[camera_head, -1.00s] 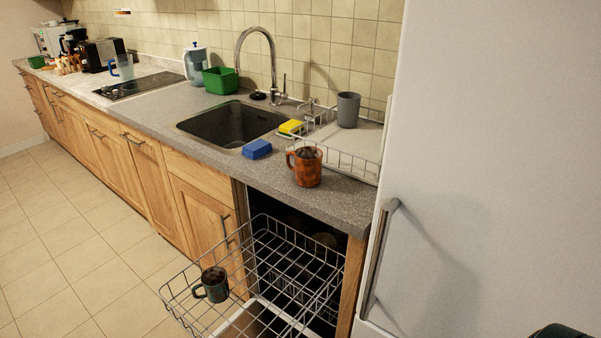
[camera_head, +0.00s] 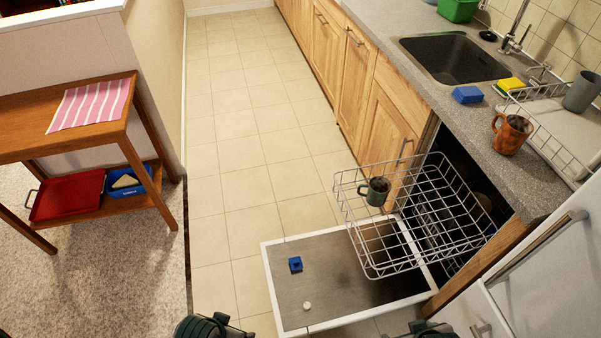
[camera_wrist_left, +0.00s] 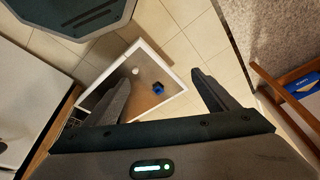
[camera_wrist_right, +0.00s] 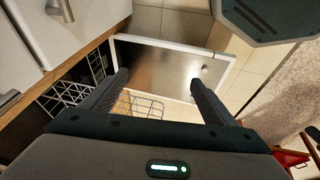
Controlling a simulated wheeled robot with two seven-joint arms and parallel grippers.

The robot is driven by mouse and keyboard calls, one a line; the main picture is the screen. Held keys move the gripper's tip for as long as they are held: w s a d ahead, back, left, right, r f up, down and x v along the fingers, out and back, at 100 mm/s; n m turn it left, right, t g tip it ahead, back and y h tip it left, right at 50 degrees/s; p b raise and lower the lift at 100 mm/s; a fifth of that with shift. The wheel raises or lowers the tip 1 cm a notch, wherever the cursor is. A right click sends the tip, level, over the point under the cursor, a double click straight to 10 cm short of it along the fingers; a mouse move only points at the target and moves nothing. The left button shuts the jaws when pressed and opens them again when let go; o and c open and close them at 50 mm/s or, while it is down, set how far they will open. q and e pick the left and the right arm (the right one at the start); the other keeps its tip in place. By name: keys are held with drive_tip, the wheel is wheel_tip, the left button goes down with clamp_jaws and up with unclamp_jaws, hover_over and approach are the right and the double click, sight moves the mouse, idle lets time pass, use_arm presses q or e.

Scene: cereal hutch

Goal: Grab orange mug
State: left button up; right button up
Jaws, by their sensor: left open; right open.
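The orange mug (camera_head: 511,134) stands upright on the grey counter at the right of the head view, its handle towards the left. It is beside the dish rack and in front of the sink. My left gripper (camera_wrist_left: 160,95) is open and empty in the left wrist view, above the open dishwasher door. In the head view only parts of my arms show at the bottom edge, well short of the mug.
The dishwasher door (camera_head: 335,285) lies open with a blue block (camera_head: 295,264) and a white tablet on it. A pulled-out wire rack (camera_head: 395,245) holds a dark mug (camera_head: 376,191). The fridge (camera_head: 545,270) is close on the right. A wooden side table (camera_head: 65,125) stands left. Tiled floor lies between.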

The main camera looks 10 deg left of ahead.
sight(507, 140)
use_arm(q)
drive_tip(key=s+f+p, duration=0.1)
drive_tip(key=s+f, duration=0.2)
drive_tip(key=f, duration=0.3)
drive_tip(key=s+a+f+g+p, duration=0.1)
drive_tip(key=s+f, duration=0.2)
drive_tip(key=f, duration=0.4)
drive_tip(key=s+f+p, duration=0.2)
drive_tip(key=s+f, duration=0.1)
drive_tip(key=f, duration=0.3)
drive_tip(key=s+a+f+g, duration=0.1)
drive_tip(key=s+a+f, duration=0.1)
drive_tip(key=s+f, duration=0.7)
drive_tip(key=s, duration=0.3)
drive_tip(key=shift+s+a, duration=0.35)
use_arm(e)
drive_tip(key=w+d+r+n+t+h, duration=0.2)
drive_tip(key=w+r+n, duration=0.5)
drive_tip(key=w+r, duration=0.4)
drive_tip(key=w+d+r+n+t+h, duration=0.1)
drive_tip(key=w+d+r+n+h, duration=0.3)
drive_tip(key=w+d+r+n, duration=0.3)
drive_tip(key=w+d+r+n+t+h, duration=0.2)
drive_tip(key=w+r+n, duration=0.6)
drive_tip(key=w+r, duration=0.6)
drive_tip(key=w+d+h, duration=0.1)
drive_tip(key=w+d, duration=0.1)
drive_tip(key=shift+w+d+r+n+t, duration=0.2)
drive_tip(key=shift+w+r+n+t, duration=0.1)
drive_tip(key=shift+w+r, duration=0.1)
